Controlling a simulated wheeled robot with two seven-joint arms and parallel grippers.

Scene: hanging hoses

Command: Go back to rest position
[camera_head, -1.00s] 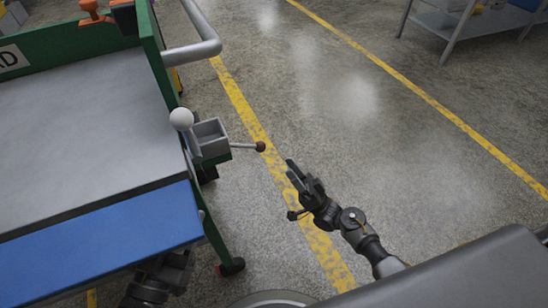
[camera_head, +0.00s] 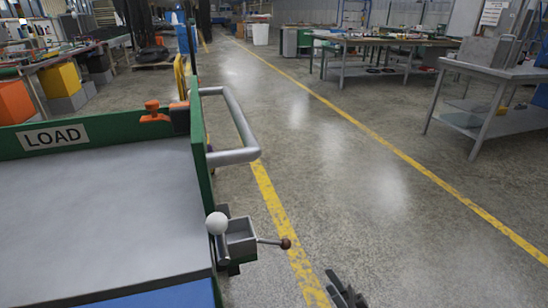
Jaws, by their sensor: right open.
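My right gripper (camera_head: 344,290) shows only in part at the bottom edge of the head view, right of the cart. Its fingers are apart and I see nothing between them. It is over the floor, near the yellow line, and is apart from the cart's lever. The rest of my right arm is below the frame. My left gripper is not in view.
A green cart (camera_head: 203,180) with a LOAD sign (camera_head: 54,137) and grey top fills the left. Its handle (camera_head: 240,150) and small lever (camera_head: 274,242) stick out to the right. Open floor (camera_head: 370,200) lies right of it. Metal tables (camera_head: 500,72) stand at the far right.

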